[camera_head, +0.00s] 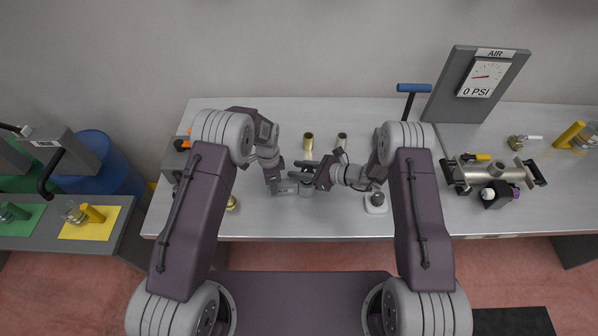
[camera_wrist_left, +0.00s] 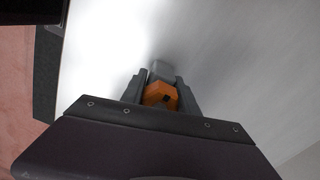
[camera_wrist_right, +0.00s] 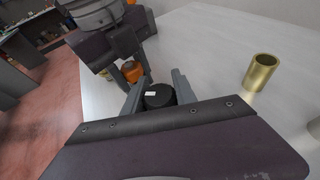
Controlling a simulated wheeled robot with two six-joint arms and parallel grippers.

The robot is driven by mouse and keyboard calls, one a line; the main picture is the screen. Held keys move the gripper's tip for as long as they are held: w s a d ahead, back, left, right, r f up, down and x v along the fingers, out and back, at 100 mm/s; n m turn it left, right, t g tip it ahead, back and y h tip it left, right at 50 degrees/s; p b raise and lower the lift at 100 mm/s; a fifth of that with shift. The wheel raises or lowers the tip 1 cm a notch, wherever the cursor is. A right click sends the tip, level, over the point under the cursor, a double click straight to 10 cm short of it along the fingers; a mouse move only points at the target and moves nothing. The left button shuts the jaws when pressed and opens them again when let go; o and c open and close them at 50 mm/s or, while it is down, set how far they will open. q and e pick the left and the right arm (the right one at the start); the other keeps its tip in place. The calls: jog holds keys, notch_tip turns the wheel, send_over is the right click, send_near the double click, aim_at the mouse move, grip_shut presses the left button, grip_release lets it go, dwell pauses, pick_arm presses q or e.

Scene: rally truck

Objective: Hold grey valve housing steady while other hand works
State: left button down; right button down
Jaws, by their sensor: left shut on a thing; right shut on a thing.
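The grey valve housing (camera_head: 306,188) appears small near the table's middle, between my two grippers. In the left wrist view, a grey block (camera_wrist_left: 161,70) with an orange part (camera_wrist_left: 160,95) sits between my left fingers. My left gripper (camera_head: 284,187) is shut on it, low over the table. My right gripper (camera_head: 306,171) comes in from the right and is shut on a black round part (camera_wrist_right: 159,96) with a small white mark. The orange part (camera_wrist_right: 132,72) also shows in the right wrist view, beside the black part. Where the parts meet is hidden.
A white-based object (camera_head: 376,203) stands at the front right, a small brass part (camera_head: 232,203) at the front left. A gauge panel (camera_head: 476,86) and a metal cylinder assembly (camera_head: 496,174) are farther right.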

jog(key=shift+f, duration=1.35)
dwell(0.6)
jog(key=shift+r, duration=1.45)
jog(key=shift+f, duration=1.55)
jog(key=shift+r, duration=0.1)
jog(key=shift+r, duration=1.45)
jog(key=shift+f, duration=1.5)
jog(key=shift+c, duration=0.8)
grip_release()
